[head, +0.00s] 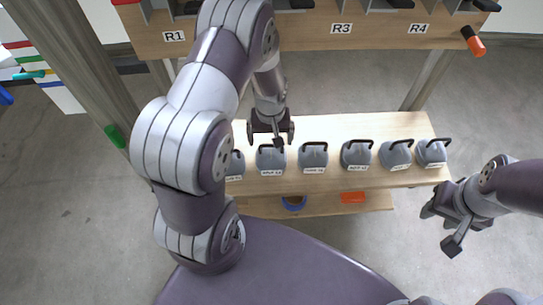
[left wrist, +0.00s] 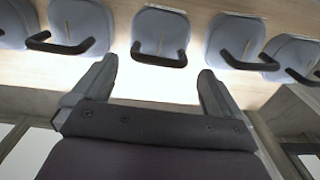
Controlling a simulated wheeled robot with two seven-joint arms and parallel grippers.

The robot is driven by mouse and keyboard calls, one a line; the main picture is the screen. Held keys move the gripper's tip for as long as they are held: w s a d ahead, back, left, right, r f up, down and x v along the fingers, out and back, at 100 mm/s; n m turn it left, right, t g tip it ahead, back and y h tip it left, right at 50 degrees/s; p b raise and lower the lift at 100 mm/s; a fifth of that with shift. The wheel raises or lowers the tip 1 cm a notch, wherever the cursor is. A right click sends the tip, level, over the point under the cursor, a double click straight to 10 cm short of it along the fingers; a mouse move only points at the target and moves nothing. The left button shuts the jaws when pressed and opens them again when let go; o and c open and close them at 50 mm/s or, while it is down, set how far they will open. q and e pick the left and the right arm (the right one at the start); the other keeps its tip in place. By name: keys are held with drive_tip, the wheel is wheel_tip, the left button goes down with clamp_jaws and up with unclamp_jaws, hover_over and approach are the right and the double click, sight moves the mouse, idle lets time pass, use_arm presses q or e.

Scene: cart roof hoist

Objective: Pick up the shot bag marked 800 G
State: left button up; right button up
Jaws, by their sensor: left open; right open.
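Several grey shot bags with black loop handles and white labels stand in a row on a wooden shelf (head: 330,130). The label print is too small to read surely, so I cannot tell which bag is marked 800 G. My left gripper (head: 270,138) is open and empty just above and behind the second visible bag from the left (head: 270,162). In the left wrist view a bag (left wrist: 161,30) with its handle lies ahead, between the lines of the open fingers (left wrist: 156,85), apart from them. My right gripper (head: 441,229) is open and empty, right of the shelf.
My left arm partly hides the leftmost visible bag (head: 235,165). Other bags stand close on the right, such as the end one (head: 431,154). An upper shelf board (head: 270,35) with R labels runs above. A lower shelf holds a blue ring (head: 293,205) and an orange block (head: 353,197).

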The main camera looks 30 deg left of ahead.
sight(271, 147)
use_arm(q)
drive_tip(key=f, duration=0.4)
drive_tip(key=shift+s+d+f+b, duration=0.1)
drive_tip(key=shift+d+f+b, duration=0.1)
drive_tip(key=shift+f+b, duration=0.15)
drive_tip(key=shift+r, duration=0.15)
drive_tip(key=c, duration=1.7)
